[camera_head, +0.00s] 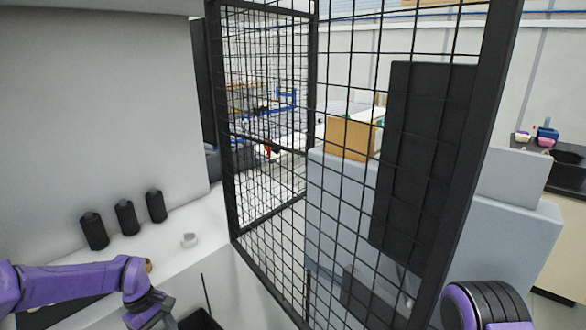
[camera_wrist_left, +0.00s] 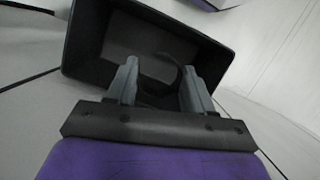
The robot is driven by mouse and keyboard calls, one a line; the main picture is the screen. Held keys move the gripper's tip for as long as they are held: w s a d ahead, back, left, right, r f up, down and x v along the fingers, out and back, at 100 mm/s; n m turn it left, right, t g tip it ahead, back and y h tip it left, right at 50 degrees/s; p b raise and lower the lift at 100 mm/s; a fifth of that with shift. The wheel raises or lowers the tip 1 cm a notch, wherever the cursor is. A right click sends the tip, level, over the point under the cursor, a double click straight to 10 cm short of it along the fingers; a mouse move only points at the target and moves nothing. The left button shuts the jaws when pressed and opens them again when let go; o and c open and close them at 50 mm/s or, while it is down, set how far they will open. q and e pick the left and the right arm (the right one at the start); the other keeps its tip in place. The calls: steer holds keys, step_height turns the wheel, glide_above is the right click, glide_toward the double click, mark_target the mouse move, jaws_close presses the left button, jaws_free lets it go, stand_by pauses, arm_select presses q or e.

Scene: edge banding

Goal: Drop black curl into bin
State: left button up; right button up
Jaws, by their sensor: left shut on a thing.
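My left gripper (camera_wrist_left: 160,88) is shut on the black curl (camera_wrist_left: 174,76), a dark curved strip between its two grey fingers in the left wrist view. The black bin (camera_wrist_left: 92,40) lies in front of the fingers, its open mouth and lighter grey inside facing the camera. The curl shows against the bin's inside; dark on dark, I cannot tell how deep it is. In the head view my left gripper (camera_head: 158,313) is at the bottom edge, left of the bin (camera_head: 203,320), which is mostly cut off. My right gripper is out of view.
A black mesh fence (camera_head: 270,165) stands right of the bin. Beyond it are a cardboard box (camera_head: 349,139) and a grey machine (camera_head: 340,195).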

arm_select(q)
steer(key=o, duration=0.8)
steer(key=shift+c, duration=0.2)
steer(key=o, duration=0.3)
steer(key=shift+s+r, duration=0.1)
steer(key=b+v, duration=0.2)
steer(key=v, duration=0.8)
steer(key=shift+a+r, duration=0.1)
steer(key=shift+r, duration=0.15)
